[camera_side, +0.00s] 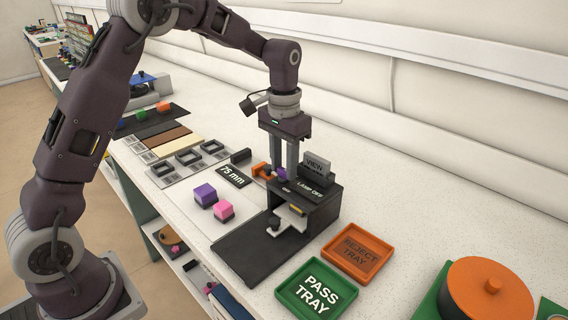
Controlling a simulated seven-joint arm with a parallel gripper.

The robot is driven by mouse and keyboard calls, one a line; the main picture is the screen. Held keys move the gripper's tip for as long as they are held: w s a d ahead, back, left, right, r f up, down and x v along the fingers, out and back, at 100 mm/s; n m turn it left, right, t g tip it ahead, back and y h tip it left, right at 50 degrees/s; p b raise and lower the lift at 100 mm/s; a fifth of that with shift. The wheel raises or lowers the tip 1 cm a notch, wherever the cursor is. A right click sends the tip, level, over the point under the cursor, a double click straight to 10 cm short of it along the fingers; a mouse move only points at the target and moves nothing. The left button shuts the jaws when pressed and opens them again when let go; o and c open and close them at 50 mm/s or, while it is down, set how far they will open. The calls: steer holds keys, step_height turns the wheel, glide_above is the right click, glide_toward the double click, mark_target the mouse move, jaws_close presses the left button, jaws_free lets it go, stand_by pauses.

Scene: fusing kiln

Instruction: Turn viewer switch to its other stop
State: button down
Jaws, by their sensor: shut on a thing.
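The viewer (318,204) is a dark box with a "LAMP OFF" label on top and a low dark plate in front. My gripper (284,173) points straight down over the back left of its top. Its fingers are closed around a small purple piece that looks like the viewer switch (282,174). The fingers hide part of it, so its exact angle cannot be told. A small orange piece (261,170) sits just left of the fingertips; whether it touches them is unclear.
A dark upright block (315,167) with a card stands right of the fingers. A purple block (205,194) and a pink block (223,210) lie left of the viewer. The green pass tray (282,291) and orange reject tray (330,263) lie in front right. Bench at right rear is clear.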

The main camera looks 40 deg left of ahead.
mark_target(284, 169)
stand_by(0.5)
steer(key=c, duration=1)
jaws_free()
step_height(284, 169, up, 7)
steer(key=shift+r, duration=0.1)
